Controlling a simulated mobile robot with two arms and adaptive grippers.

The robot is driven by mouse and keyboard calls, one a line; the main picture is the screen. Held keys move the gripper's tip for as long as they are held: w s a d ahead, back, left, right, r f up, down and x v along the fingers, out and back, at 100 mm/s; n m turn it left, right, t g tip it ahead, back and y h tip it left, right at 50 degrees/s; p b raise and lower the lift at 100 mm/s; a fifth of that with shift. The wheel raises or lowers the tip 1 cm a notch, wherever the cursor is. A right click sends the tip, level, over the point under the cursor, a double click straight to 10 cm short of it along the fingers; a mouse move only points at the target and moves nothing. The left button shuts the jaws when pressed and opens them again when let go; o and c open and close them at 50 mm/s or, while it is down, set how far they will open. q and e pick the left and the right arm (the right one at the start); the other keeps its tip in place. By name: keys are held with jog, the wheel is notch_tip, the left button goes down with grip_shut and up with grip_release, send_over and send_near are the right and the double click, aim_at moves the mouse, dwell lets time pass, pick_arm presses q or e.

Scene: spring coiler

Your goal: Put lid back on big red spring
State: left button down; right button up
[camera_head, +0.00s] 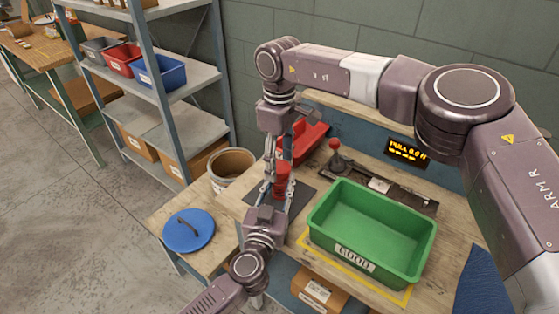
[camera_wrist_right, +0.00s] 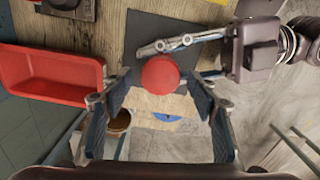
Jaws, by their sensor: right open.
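The round blue lid (camera_head: 189,231) with a dark handle lies flat on the low wooden table at the left. A red piece (camera_head: 283,178) with a rounded top stands on the dark mat on the bench; I cannot make out coils on it. My right gripper (camera_head: 284,158) points down just above the red piece. In the right wrist view, the red top (camera_wrist_right: 160,75) shows between its open, empty fingers. My left gripper (camera_head: 277,192) reaches in from the front beside the red piece, with fingers around or beside it; its grip is unclear. The blue lid shows partly in the right wrist view (camera_wrist_right: 198,131).
An open round tub (camera_head: 231,165) stands behind the lid. A green bin (camera_head: 373,225) marked GOOD sits on the bench at the right. A red tray (camera_head: 306,138) and a lever device (camera_head: 380,187) are behind. Shelving (camera_head: 160,55) stands at the left.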

jog(key=shift+r, duration=2.25)
jog(key=shift+c, duration=0.5)
